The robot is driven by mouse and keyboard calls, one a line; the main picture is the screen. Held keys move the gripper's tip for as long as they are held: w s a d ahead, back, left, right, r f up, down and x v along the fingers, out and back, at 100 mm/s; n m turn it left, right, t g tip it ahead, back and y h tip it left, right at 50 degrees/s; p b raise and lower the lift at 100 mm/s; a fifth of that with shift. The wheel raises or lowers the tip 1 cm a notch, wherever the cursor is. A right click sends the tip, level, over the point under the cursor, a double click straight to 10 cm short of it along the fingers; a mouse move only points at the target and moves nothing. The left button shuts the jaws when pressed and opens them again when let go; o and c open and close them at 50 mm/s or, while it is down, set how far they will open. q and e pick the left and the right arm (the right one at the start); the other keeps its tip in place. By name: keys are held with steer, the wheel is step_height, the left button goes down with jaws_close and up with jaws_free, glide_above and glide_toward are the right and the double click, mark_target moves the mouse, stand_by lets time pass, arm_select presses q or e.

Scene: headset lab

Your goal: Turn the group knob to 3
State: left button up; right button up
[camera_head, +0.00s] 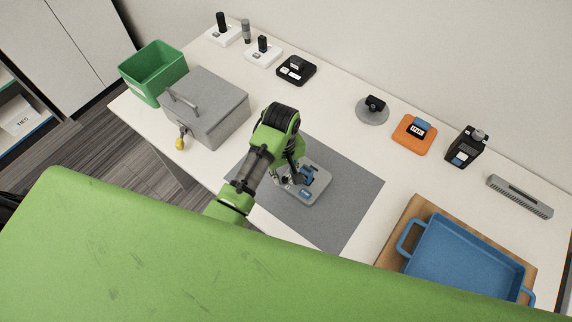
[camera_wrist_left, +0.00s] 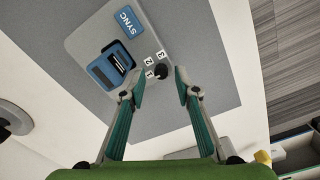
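A light grey device (camera_head: 318,192) lies on the dark grey mat (camera_head: 352,205), and it fills the upper part of the left wrist view (camera_wrist_left: 84,42). It carries a blue SYNC label (camera_wrist_left: 129,21), a blue-framed dark part (camera_wrist_left: 110,65), and small number labels 1, 2 and 3 beside a black knob (camera_wrist_left: 161,70). I cannot read where the knob points. My left gripper (camera_head: 288,178) is over the device. In the wrist view its fingertips (camera_wrist_left: 160,82) are apart, with the knob showing between them; I cannot tell whether they touch it. My right gripper is not in view.
A grey lidded box (camera_head: 210,108) and a green bin (camera_head: 152,72) stand to the left. A blue tray (camera_head: 465,262) sits on a wooden board at the right.

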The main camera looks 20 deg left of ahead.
arm_select(q)
steer(key=shift+s+f, duration=0.2)
steer(key=shift+f, duration=0.2)
jaws_close()
